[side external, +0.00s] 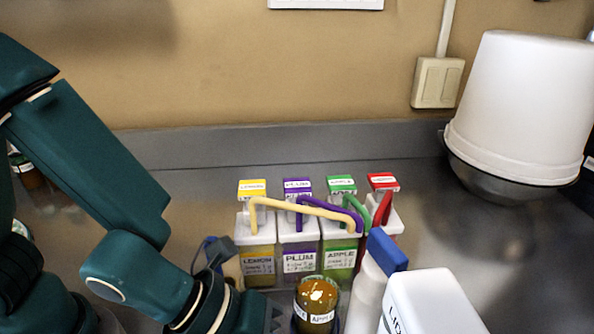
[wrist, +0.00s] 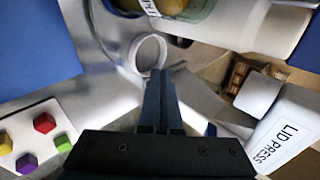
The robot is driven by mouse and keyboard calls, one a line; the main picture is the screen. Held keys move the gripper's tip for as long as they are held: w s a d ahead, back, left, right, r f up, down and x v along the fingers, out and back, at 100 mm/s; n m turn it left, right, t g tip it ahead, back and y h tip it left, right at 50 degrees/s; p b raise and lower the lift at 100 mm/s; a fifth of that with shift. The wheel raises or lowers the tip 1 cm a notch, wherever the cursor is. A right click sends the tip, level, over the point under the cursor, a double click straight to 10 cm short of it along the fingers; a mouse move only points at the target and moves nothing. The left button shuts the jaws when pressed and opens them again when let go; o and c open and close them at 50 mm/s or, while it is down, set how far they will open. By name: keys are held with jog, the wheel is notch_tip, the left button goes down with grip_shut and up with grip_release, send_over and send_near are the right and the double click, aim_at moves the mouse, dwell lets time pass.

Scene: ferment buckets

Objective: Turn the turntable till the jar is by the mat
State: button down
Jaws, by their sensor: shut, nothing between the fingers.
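An amber jar (side external: 316,298) with a white label and pale matter on top stands at the bottom of the side view, just right of my gripper (side external: 270,312). A labelled jar (wrist: 168,6), cut off by the top edge, shows in the wrist view. I cannot make out the turntable clearly; only a dark rim shows by the jar. A flat blue surface (wrist: 35,45) lies at upper left in the wrist view; I cannot tell whether it is the mat. My gripper (wrist: 161,82) is shut and empty, its fingers pointing toward a small white ring-shaped cup (wrist: 148,52).
Several labelled containers with bent tubes, such as the lemon one (side external: 257,262), stand behind the jar. A blue-capped white bottle (side external: 370,285) and a white box (side external: 428,302) crowd its right. The lid press (wrist: 278,138) and a panel with coloured blocks (wrist: 38,140) flank my gripper.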

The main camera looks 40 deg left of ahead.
jog(key=shift+x, duration=3.55)
jog(key=shift+d, duration=0.15)
jog(key=shift+w+d+n+t, duration=0.15)
jog(key=shift+d+n+t, duration=0.2)
jog(key=shift+n+t, duration=0.2)
jog(key=shift+w+d+n+y, duration=0.35)
jog(key=shift+d+y, duration=0.05)
jog(key=shift+d, duration=0.2)
jog(key=shift+w+d+n+t, duration=0.2)
jog(key=shift+n+t, duration=0.05)
jog(key=shift+n, duration=0.25)
jog(key=shift+y, duration=0.4)
jog(key=shift+v, duration=2.6)
